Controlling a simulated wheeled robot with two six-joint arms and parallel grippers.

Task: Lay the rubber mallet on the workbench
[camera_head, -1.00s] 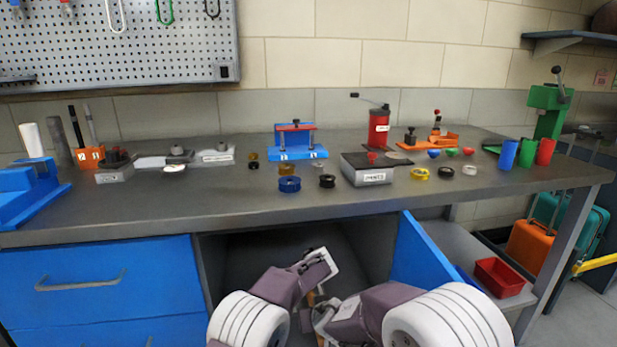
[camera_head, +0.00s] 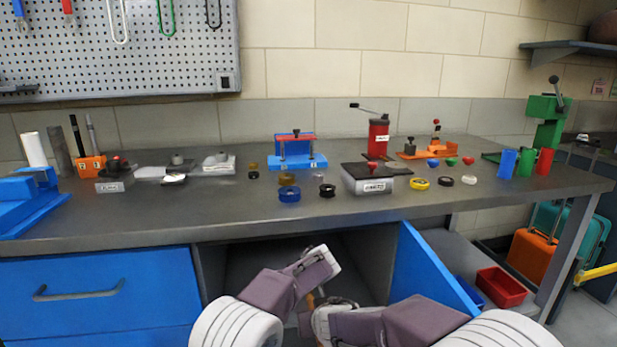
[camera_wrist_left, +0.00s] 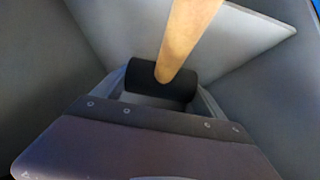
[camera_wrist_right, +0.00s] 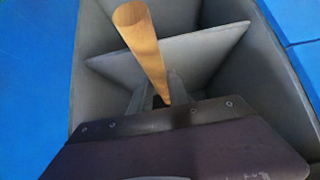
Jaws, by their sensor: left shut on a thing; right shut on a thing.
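The rubber mallet has a black head (camera_wrist_left: 135,80) and a round wooden handle (camera_wrist_right: 140,45). My left gripper (camera_wrist_left: 162,92) is shut at the head, which sits between its fingers. My right gripper (camera_wrist_right: 162,98) is shut on the wooden handle, whose end points toward the camera. Both grippers are in front of the open cabinet below the workbench (camera_head: 400,210). In the head view my arms cover most of the mallet; only a bit of brown handle (camera_head: 311,300) shows between them.
The cabinet's blue door (camera_head: 430,265) stands open on the right. A blue drawer front (camera_head: 100,290) is at left. The bench's front strip, left of centre, is clear.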

